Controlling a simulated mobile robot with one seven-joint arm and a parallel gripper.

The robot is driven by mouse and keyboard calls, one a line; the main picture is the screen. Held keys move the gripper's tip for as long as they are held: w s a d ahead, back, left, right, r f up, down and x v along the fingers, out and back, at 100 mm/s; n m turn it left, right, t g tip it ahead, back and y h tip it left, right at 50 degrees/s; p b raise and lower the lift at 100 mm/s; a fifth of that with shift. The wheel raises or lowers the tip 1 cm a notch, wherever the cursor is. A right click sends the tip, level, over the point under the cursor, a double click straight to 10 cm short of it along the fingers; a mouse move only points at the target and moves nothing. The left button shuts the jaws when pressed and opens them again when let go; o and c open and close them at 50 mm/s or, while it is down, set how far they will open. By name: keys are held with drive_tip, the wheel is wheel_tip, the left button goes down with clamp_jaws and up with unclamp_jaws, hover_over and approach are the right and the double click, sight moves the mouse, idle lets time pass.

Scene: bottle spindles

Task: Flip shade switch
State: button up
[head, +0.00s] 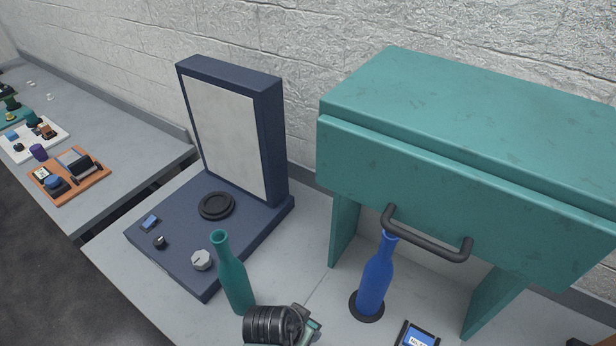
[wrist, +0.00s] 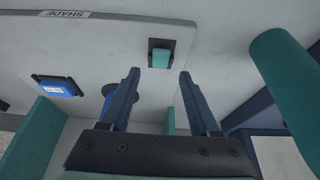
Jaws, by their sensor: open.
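A "SHADE" label (wrist: 65,14) shows upside down on a pale plate in the wrist view. A teal switch (wrist: 161,57) in a black housing sits just beyond my fingertips. A blue switch (wrist: 57,87) in a black frame lies further left; it also shows at the bottom of the head view (head: 421,340). I cannot tell which switch the label belongs to. My gripper (wrist: 159,73) is open, its two fingers apart with nothing between them; contact with the teal switch cannot be told. In the head view my dark wrist (head: 270,325) hides the fingers.
A teal bottle (head: 234,275) stands close beside my wrist. A blue bottle (head: 376,280) stands on a black disc under a teal cabinet (head: 420,185) with a dark handle (head: 425,238). A navy panel unit (head: 180,260) with knobs stands left.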

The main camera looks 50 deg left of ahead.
drive_tip(key=shift+x, duration=2.15)
drive_tip(key=shift+c, duration=0.3)
clamp_jaws()
